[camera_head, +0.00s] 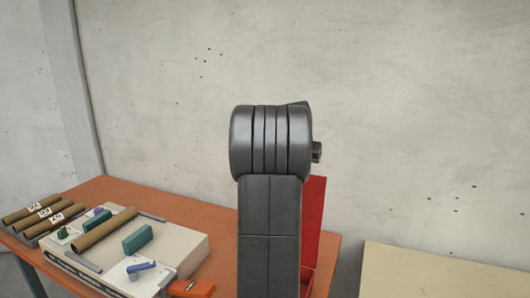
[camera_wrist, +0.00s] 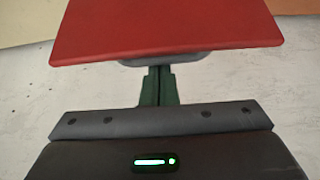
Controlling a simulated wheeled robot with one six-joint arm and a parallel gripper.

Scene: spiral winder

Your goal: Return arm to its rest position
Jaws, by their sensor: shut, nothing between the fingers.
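My gripper (camera_wrist: 159,72) shows in the wrist view as two dark green fingers pressed together with nothing between them. A grey piece shows just beyond the fingertips, under the edge of a red panel (camera_wrist: 165,28); I cannot tell whether anything touches. In the head view my dark grey arm stands upright in the middle, and my gripper is out of sight.
An orange-brown table (camera_head: 120,190) holds a cream winder base (camera_head: 185,245) with a cardboard tube (camera_head: 105,230), teal blocks and a blue crank (camera_head: 141,267). Labelled tubes (camera_head: 42,213) lie at left. A red box (camera_head: 314,225) stands behind my arm. A pale surface (camera_head: 430,275) is at right.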

